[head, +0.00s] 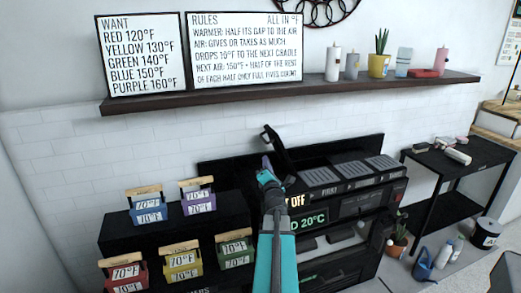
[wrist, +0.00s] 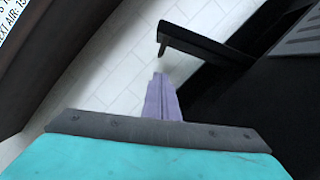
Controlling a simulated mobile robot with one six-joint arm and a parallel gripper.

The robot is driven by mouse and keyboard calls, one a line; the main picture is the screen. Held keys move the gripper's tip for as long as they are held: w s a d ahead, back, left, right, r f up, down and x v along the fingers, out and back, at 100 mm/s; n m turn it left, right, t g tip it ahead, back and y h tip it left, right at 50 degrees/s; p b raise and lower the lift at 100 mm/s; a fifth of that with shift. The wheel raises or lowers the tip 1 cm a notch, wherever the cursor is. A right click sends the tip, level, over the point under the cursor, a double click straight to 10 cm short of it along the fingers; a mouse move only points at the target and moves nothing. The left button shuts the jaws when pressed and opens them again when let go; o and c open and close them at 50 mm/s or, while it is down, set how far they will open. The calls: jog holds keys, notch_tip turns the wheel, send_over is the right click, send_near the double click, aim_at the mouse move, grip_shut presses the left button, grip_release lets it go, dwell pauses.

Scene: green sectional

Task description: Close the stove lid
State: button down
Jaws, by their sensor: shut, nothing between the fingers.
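The black stove (head: 345,205) stands against the white tiled wall, right of my arm in the head view. Its lid (head: 278,150) is raised and tilted up at the stove's left end, with a hooked black end at the top. In the wrist view the lid (wrist: 205,45) shows as a dark bar with a bent end, just beyond my fingertips. My gripper (head: 266,163) is shut and empty beside the lid, on its left. Its purple fingers (wrist: 160,95) point at the lid in the wrist view; I cannot tell whether they touch it.
Several flat grey-topped panels (head: 352,169) lie along the stove's top. A black stepped stand (head: 125,238) with coloured labelled boxes is at left. A shelf (head: 300,89) with signs, candles and a plant hangs above. A black side table (head: 455,160) stands at right.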

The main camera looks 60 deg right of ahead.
jog(key=shift+w+d, duration=0.1)
jog(key=shift+w, duration=0.1)
jog(key=p+x, duration=0.2)
jog(key=x, duration=0.7)
jog(key=shift+d, duration=0.25)
dwell(0.4)
jog(key=shift+w, duration=0.15)
jog(key=shift+r, duration=0.15)
jog(key=shift+d+p, duration=0.1)
jog(key=shift+p, duration=0.2)
